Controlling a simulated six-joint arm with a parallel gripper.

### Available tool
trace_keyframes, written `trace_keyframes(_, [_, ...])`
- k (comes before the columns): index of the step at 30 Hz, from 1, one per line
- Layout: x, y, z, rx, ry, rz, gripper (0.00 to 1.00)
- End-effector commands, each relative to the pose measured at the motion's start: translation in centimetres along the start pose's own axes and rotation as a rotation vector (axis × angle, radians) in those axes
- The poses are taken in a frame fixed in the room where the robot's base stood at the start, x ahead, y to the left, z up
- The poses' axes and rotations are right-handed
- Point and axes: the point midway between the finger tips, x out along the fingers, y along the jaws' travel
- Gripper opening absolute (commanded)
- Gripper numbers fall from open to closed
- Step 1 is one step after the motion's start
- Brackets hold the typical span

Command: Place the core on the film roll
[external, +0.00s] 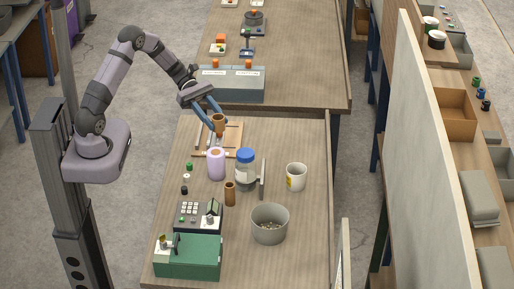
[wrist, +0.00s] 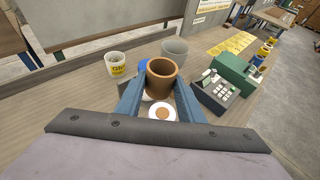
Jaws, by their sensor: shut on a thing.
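My gripper (external: 214,125) is shut on a brown tube-shaped core (external: 218,121), holding it upright above the table. In the wrist view the core (wrist: 163,72) sits between the blue fingers (wrist: 160,88), with its open top showing. The lilac film roll (external: 216,165) stands upright on the table, nearer the camera than the held core in the external view. In the wrist view the film roll (wrist: 153,113) shows as a pale disc with a brown centre, below the core and apart from it. A second brown core (external: 230,194) stands right of and in front of the roll.
A blue-lidded jar (external: 245,170) stands close to the roll's right. A white cup (external: 296,176), a grey bin (external: 270,223), a keypad device (external: 198,215) and a green machine (external: 188,257) are also on the table. A wooden rack (external: 232,138) lies behind the roll.

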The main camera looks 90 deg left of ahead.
Motion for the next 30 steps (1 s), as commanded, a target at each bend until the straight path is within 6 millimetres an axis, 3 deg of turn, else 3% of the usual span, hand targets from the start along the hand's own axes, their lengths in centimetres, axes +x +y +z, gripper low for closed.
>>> trace_keyframes(6, [-0.1,-1.9,1.9,0.049,0.001,-0.113,0.14])
trace_keyframes(11, [-0.1,-1.9,1.8,0.049,0.001,-0.119,0.14])
trace_keyframes(24, [1.8,-1.9,-2.8,0.046,0.0,-0.117,0.14])
trace_keyframes(30, [2.1,-1.8,-3.6,0.05,0.001,-0.116,0.14])
